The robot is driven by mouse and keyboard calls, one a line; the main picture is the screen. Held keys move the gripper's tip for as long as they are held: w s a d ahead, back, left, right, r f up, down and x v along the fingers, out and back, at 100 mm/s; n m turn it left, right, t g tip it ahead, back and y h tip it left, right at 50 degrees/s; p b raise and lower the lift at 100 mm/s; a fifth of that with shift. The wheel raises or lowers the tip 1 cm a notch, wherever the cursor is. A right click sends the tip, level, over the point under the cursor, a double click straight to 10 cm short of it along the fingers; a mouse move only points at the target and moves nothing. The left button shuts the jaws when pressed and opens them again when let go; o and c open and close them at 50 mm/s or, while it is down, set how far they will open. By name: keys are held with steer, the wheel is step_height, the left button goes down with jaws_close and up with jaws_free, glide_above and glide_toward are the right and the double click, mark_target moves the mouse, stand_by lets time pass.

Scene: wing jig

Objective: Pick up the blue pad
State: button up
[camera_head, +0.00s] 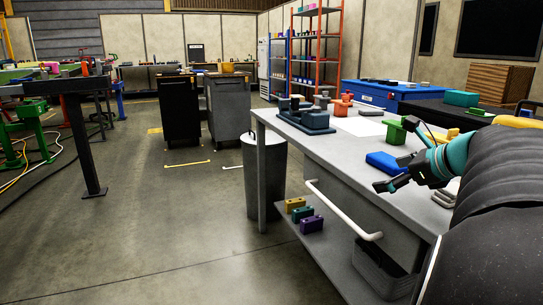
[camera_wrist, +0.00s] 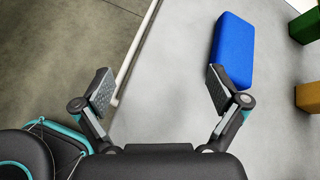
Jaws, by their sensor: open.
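The blue pad (camera_head: 386,163) lies flat on the grey workbench top (camera_head: 345,150), near its front edge. In the wrist view the blue pad (camera_wrist: 232,50) is at the upper right, just beyond and partly behind the right finger. My gripper (camera_wrist: 160,86) is open, with its fingers spread wide and nothing between them. The left finger is over the bench's edge and the right finger is beside the pad's near end. In the head view my gripper (camera_head: 385,185) is just in front of the pad. Whether the finger touches it I cannot tell.
A green block (camera_head: 395,132) stands behind the pad, and a yellow-orange block (camera_wrist: 308,97) shows at the wrist view's right edge. A dark blue-grey fixture (camera_head: 306,117) is at the bench's far end. A white rail (camera_head: 343,210) runs along the bench front.

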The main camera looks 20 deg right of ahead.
mark_target(392, 160)
steer(key=d+r+m, duration=0.1)
steer(key=d, duration=0.2)
steer(key=s+d+r+m+t+h, duration=0.1)
steer(key=d+m, duration=0.1)
steer(key=d, duration=0.2)
steer(key=s+d+r+m+t, duration=0.1)
steer(key=d+m, duration=0.1)
steer(key=d, duration=0.1)
steer(key=shift+d, duration=0.15)
steer(key=shift+w+d+f+m, duration=0.1)
steer(key=shift+w+f+m, duration=0.05)
steer(key=shift+w+m, duration=0.2)
steer(key=x, duration=1.3)
steer(key=shift+b, duration=0.3)
steer(key=c, duration=1.1)
